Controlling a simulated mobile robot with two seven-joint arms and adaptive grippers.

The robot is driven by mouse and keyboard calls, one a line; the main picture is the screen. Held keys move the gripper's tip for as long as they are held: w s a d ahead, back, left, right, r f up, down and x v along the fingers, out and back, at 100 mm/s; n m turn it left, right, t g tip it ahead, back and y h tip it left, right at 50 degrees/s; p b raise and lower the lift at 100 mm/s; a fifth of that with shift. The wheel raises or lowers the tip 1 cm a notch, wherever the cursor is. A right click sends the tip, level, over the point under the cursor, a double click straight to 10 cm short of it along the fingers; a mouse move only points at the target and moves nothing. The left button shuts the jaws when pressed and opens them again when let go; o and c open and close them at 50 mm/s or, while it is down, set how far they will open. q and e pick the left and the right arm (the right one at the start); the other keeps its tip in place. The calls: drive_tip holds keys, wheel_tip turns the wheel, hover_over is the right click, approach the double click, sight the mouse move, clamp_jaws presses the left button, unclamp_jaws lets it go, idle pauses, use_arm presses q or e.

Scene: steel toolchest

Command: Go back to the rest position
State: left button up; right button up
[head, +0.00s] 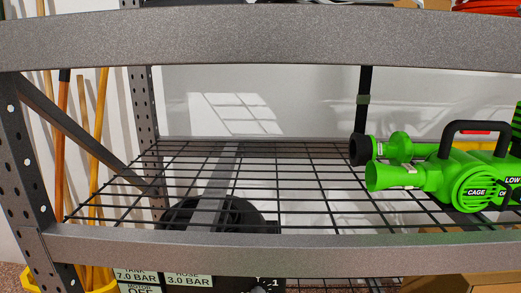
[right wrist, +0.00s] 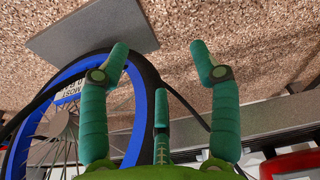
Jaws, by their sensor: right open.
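My right gripper (right wrist: 158,52) shows in the right wrist view, with its green padded fingers spread wide and nothing between them. It is open, above a brown speckled floor (right wrist: 245,45). A wheel with a blue rim (right wrist: 72,72) and black tyre lies behind the left finger in that view. I cannot judge the distance between them. Neither gripper shows in the head view, and my left gripper is in no frame.
In the head view, a steel shelf has a front beam (head: 270,248) and wire deck (head: 290,180). A green blower (head: 430,178) stands on its right; the deck's left is bare. The wrist view shows a grey plate (right wrist: 90,25) and a red object (right wrist: 295,165).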

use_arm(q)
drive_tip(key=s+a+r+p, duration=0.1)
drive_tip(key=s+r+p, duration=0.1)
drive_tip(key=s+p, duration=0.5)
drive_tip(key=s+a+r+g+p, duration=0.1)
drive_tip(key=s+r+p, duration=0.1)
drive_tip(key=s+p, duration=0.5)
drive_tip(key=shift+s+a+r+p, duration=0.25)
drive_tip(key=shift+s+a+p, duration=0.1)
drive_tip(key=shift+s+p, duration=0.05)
use_arm(e)
drive_tip(key=s+d+r, duration=0.1)
drive_tip(key=s+r, duration=0.1)
drive_tip(key=s, duration=0.5)
drive_tip(key=s+d+r+g, duration=0.1)
drive_tip(key=s+r, duration=0.1)
drive_tip(key=s, duration=0.6)
drive_tip(key=shift+d+r, duration=0.25)
drive_tip(key=shift+d, duration=0.1)
